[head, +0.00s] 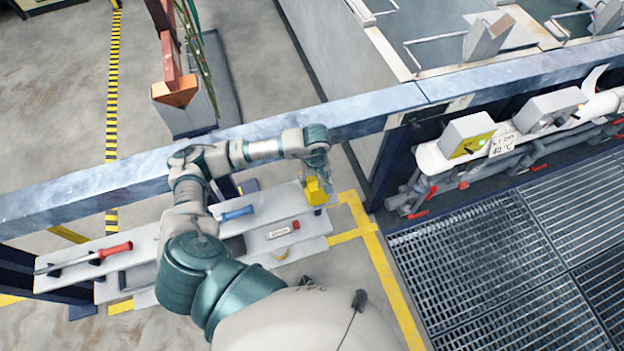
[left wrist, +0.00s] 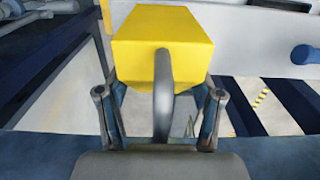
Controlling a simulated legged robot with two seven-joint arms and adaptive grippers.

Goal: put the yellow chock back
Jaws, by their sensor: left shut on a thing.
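The yellow chock (head: 316,191) is at the right end of a pale grey shelf (head: 262,212). My left gripper (head: 318,172) points down over it and is shut on it. In the left wrist view the yellow chock (left wrist: 165,45) fills the upper middle, with a grey bar-like handle (left wrist: 163,95) running towards me between the two fingers (left wrist: 160,110). Whether the chock touches the shelf or hangs just above it, I cannot tell. My right gripper is not in view.
A blue-handled tool (head: 237,213) and a red-handled tool (head: 110,250) lie on the shelf. A small labelled item (head: 283,230) sits on it too. A long blue-grey beam (head: 380,105) runs behind the shelf. Metal grating (head: 480,260) lies to the right.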

